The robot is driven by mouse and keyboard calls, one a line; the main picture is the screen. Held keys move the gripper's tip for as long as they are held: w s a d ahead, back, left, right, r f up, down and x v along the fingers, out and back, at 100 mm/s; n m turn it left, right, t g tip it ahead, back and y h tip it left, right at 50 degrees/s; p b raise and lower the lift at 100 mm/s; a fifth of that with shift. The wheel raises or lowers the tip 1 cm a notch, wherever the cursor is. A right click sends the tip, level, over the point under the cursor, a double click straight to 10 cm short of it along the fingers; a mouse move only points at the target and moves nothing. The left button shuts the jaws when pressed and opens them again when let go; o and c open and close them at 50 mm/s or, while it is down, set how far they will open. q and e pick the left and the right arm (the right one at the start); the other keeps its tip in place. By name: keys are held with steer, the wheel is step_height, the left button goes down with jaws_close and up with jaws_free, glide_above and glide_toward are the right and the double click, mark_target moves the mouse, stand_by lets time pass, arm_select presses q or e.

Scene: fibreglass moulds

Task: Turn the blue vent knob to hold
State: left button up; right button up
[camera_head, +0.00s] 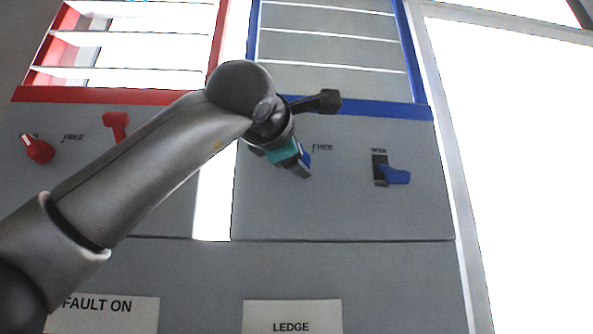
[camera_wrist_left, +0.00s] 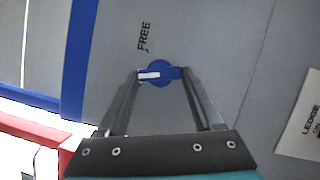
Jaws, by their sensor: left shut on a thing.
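The blue vent knob (camera_wrist_left: 162,73) is a round knob with a white pointer mark on a grey panel. In the left wrist view the pointer lies toward the left, and the FREE label (camera_wrist_left: 145,37) stands above and slightly left of the knob. My left gripper (camera_wrist_left: 161,76) is shut on the knob, one finger on each side. In the head view my left arm covers most of the knob; only a bit of blue (camera_head: 306,157) shows beside the gripper (camera_head: 300,167). No hold label shows; that side of the knob is hidden. My right gripper is not in view.
A blue lever (camera_head: 397,177) sits to the right on the same panel. The red-framed panel at left has a red knob (camera_head: 38,149) and a red lever (camera_head: 116,125). A LEDGE label (camera_head: 292,314) is below. The panel between knob and blue lever is clear.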

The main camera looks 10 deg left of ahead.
arm_select(q)
steer(key=shift+w+d+f+n+t+y+b, duration=0.1)
steer(key=shift+n+t+y+b, duration=0.2)
steer(key=shift+n+b, duration=0.6)
steer(key=shift+s+f+n+t+y+b, duration=0.1)
steer(key=shift+n+t+y+b, duration=0.35)
steer(key=shift+n, duration=0.65)
steer(key=shift+w+d+f+n+t+y+b, duration=0.1)
steer(key=shift+n+t+b, duration=0.05)
steer(key=shift+n+b, duration=0.8)
steer(key=shift+n, duration=0.25)
steer(key=o, duration=1.4)
steer(key=shift+c, duration=0.2)
steer(key=shift+r, duration=0.1)
